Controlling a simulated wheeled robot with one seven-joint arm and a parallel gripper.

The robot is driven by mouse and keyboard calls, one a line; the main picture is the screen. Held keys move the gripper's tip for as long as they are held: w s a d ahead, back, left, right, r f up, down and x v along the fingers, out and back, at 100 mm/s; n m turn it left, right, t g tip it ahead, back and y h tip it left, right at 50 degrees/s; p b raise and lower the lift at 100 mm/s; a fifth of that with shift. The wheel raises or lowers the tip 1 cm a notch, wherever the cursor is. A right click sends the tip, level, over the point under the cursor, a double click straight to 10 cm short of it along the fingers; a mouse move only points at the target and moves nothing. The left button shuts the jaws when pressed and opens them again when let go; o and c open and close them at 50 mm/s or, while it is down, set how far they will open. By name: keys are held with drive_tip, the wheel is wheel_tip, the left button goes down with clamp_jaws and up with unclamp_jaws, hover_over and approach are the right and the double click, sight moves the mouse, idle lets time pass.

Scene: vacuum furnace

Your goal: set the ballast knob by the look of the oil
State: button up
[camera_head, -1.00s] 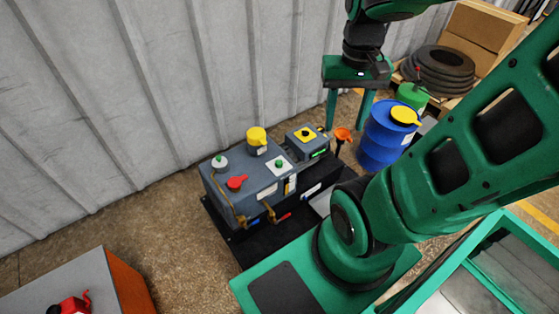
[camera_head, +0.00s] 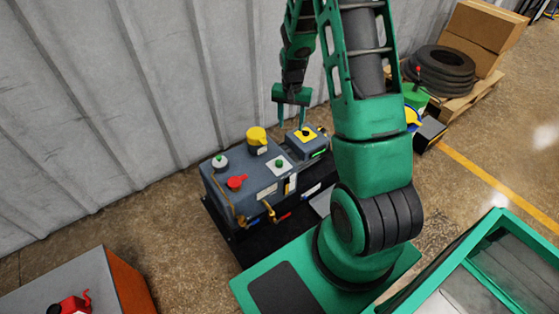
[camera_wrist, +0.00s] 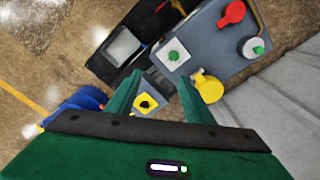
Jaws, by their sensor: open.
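The grey pump (camera_head: 240,190) sits on a black base, with several knobs and caps on top. A small green knob (camera_head: 279,164) stands on a square white plate; it also shows in the wrist view (camera_wrist: 173,56). A red knob (camera_head: 236,182) and a green-topped white cap (camera_head: 219,162) are farther left. No label shows which is the ballast knob. A pale, yellowish strip (camera_head: 291,184) is on the front face; the oil's look cannot be read. My gripper (camera_head: 292,121) is open and empty, pointing down above the pump's back right end. Its fingers frame the pump in the wrist view (camera_wrist: 160,80).
A tall yellow cap (camera_head: 257,136) and a yellow plate with a black knob (camera_head: 305,134) stand near my gripper. Brass and red-handled fittings (camera_head: 269,212) stick out in front. The grey wall (camera_head: 150,90) is close behind. A blue drum (camera_wrist: 80,103) is mostly hidden by my arm in the head view.

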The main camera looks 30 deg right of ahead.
drive_tip(key=m, duration=0.1)
approach(280, 162)
drive_tip(key=shift+y, duration=0.4)
drive_tip(key=f, duration=0.8)
drive_tip(key=shift+w+d+f, duration=0.1)
drive_tip(key=shift+w+f, duration=0.15)
drive_tip(key=c, duration=1)
drive_tip(key=shift+d, duration=0.1)
drive_tip(key=shift+c, duration=0.2)
